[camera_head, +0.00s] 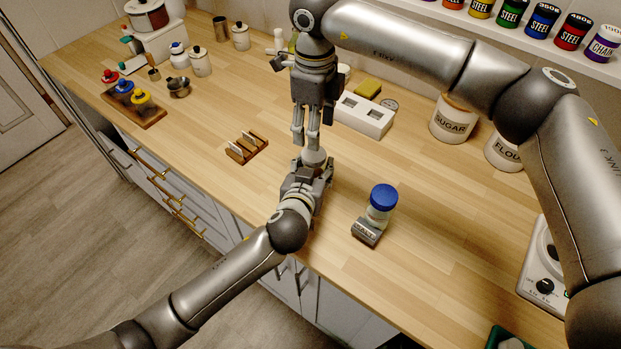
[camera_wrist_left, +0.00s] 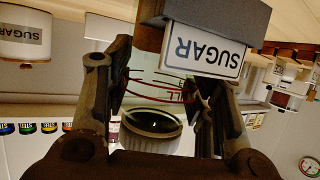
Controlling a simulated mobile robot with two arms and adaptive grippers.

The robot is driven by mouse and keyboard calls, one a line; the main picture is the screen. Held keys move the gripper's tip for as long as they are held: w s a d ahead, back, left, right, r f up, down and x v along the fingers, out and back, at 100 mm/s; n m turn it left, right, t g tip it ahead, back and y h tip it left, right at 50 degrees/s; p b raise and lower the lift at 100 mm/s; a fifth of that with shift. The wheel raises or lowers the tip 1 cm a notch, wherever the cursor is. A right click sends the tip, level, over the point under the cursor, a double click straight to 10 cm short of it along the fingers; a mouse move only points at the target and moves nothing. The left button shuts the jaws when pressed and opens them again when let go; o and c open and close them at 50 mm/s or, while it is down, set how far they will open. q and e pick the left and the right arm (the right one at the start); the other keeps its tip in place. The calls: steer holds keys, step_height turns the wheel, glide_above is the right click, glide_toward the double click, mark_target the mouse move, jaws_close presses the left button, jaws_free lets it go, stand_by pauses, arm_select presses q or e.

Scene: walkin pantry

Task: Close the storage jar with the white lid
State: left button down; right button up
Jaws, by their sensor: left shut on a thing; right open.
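My left gripper (camera_head: 313,172), its arm coming from the lower left, is shut on a clear storage jar near the middle of the counter. In the left wrist view the glass jar (camera_wrist_left: 158,84) with red markings sits between the fingers, picture upside down. A dark disc with a pale rim (camera_wrist_left: 150,122) shows at its upper end; I cannot tell if this is the mouth or a lid. In the head view a pale round top (camera_head: 314,157) shows above the left fingers. My right gripper (camera_head: 306,141) points down just above it, open. The fingers hide most of the jar.
A blue-lidded jar (camera_head: 381,206) stands to the right by a grey label block. A SUGAR label block (camera_wrist_left: 209,48) is close to the held jar. A wooden rack (camera_head: 246,148) is left, a white holder (camera_head: 364,116) behind. The SUGAR canister (camera_head: 453,120) stands back right.

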mark_target(314, 153)
steer(key=shift+r+n, duration=0.45)
steer(key=shift+n, duration=0.55)
steer(key=shift+f, duration=4.05)
steer(key=c, duration=0.7)
steer(key=o, duration=1)
steer(key=shift+c, duration=0.2)
steer(key=shift+r, duration=0.1)
